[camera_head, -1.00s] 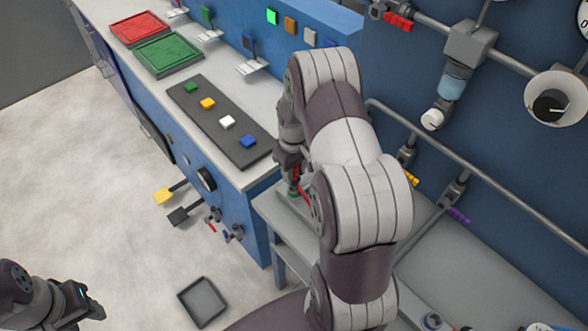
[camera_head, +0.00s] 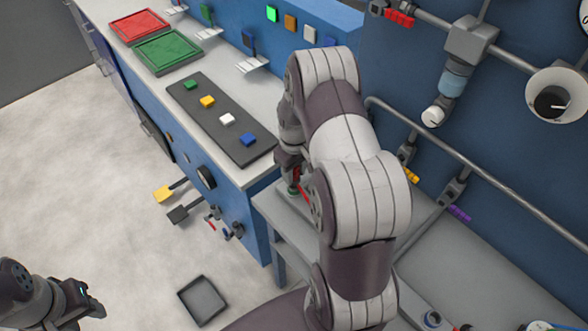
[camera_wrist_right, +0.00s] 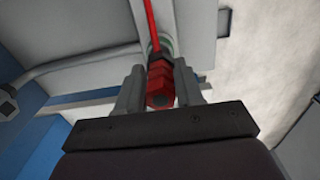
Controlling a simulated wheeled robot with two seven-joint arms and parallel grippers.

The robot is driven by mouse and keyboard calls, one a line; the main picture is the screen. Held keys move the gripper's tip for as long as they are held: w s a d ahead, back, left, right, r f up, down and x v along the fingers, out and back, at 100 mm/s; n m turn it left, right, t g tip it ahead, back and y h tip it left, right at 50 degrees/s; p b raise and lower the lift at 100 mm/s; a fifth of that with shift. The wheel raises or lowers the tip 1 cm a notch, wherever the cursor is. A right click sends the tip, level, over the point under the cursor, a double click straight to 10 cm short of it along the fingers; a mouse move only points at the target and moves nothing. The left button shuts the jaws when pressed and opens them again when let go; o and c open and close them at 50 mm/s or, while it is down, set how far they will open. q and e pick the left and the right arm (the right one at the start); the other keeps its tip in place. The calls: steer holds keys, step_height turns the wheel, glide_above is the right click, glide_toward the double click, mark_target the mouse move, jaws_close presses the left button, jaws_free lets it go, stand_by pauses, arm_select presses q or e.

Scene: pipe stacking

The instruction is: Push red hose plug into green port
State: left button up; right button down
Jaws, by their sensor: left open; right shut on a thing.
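The red hose plug (camera_wrist_right: 160,88) sits between the two fingers of my right gripper (camera_wrist_right: 159,95) in the right wrist view. The gripper is shut on it. A thin red hose (camera_wrist_right: 149,25) runs up from the plug. The green port (camera_wrist_right: 163,44) shows as a pale green ring just beyond the plug's far end; I cannot tell how far the plug is in it. In the head view the green port (camera_head: 293,189) is on the grey bench below my right gripper (camera_head: 290,178), largely covered by my arm. My left gripper (camera_head: 97,302) is open and empty, low at the left.
The blue wall with pipes (camera_head: 480,185) stands right of my right arm. A blue console (camera_head: 232,205) with a white top, a dark button panel (camera_head: 242,151), and red and green trays (camera_head: 168,54) is at left. A grey tray (camera_head: 202,300) lies on the floor.

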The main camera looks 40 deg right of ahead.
steer(key=shift+f+b, duration=0.7)
steer(key=shift+f, duration=0.35)
stand_by(0.5)
steer(key=c, duration=0.6)
jaws_free()
steer(key=shift+c, duration=0.2)
steer(key=shift+r, duration=0.1)
step_height(320, 180, up, 12)
steer(key=shift+b, duration=0.6)
steer(key=shift+r, duration=0.35)
